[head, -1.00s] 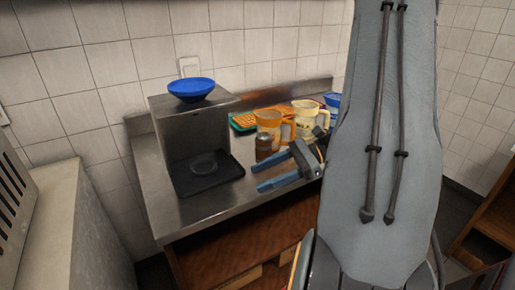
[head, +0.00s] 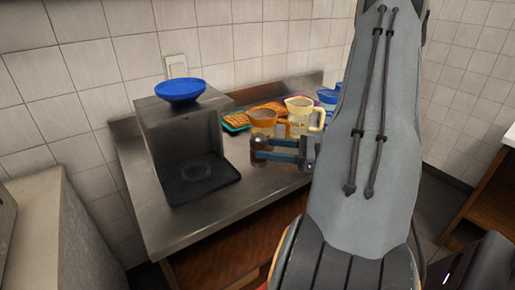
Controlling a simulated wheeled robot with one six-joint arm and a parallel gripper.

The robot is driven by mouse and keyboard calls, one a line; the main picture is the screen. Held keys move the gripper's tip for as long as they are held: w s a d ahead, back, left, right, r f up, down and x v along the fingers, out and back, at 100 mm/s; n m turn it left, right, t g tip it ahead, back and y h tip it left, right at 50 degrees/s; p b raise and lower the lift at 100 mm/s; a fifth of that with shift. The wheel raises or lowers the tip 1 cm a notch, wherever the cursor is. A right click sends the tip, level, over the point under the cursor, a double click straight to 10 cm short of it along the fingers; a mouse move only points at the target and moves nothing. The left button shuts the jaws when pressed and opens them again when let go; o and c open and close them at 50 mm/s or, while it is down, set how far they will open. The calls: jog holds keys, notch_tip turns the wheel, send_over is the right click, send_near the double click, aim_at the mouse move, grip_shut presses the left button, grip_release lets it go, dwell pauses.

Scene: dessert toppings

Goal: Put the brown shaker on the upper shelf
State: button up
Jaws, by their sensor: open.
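The brown shaker (head: 258,159) stands on the steel counter, right of the metal stand. It is partly hidden by the fingers of my gripper (head: 262,149). My gripper is open, its blue fingers pointing left and reaching the shaker. I cannot tell whether they touch it or straddle it fully. The upper shelf, the flat top of the metal stand (head: 216,103), carries a blue bowl (head: 181,90) towards its left, with bare metal to the right of the bowl.
A black tray (head: 222,186) lies at the stand's base. An orange jug (head: 263,118), a cream jug (head: 300,108), a green-edged tray (head: 235,127) of waffle-like food and blue containers (head: 328,97) stand behind my gripper. The counter front (head: 215,215) is clear.

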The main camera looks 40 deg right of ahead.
jog(key=p, duration=0.3)
send_over(247, 162)
jog(key=shift+r, duration=0.15)
jog(key=shift+d, duration=0.1)
jog(key=shift+c, duration=0.3)
jog(key=c, duration=0.9)
jog(key=shift+c, duration=0.2)
jog(key=shift+r, duration=0.1)
notch_tip(247, 162, up, 10)
jog(key=b, duration=0.2)
